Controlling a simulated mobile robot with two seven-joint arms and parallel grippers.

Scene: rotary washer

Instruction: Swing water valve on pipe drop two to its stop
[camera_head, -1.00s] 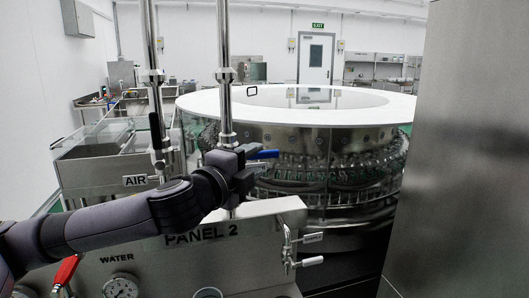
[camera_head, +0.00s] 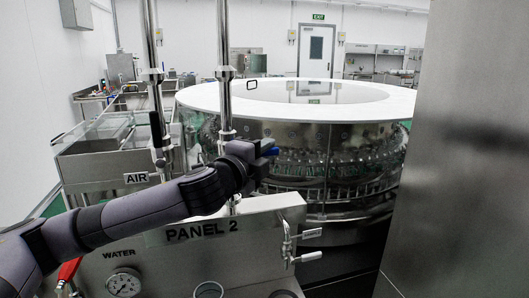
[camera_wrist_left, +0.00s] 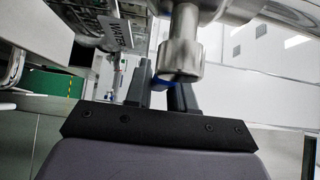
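The blue lever (camera_head: 270,151) of the water valve sits on the right upright pipe (camera_head: 225,85), above the PANEL 2 label. Only a short end of it shows past my left gripper (camera_head: 258,160). In the left wrist view, the steel valve fitting (camera_wrist_left: 181,45) stands in front of the fingers of the left gripper (camera_wrist_left: 162,92). A sliver of the blue lever (camera_wrist_left: 159,86) shows between the fingers, which are apart. The fitting hides the contact, so I cannot tell whether they grip the lever. My right gripper is not in view.
The left pipe (camera_head: 153,95) carries the AIR label. A red-handled valve (camera_head: 68,271), a gauge (camera_head: 123,283) and a sample valve (camera_head: 290,245) are on the panel (camera_head: 180,255). The round washer (camera_head: 325,135) stands behind. A steel wall (camera_head: 470,150) blocks the right.

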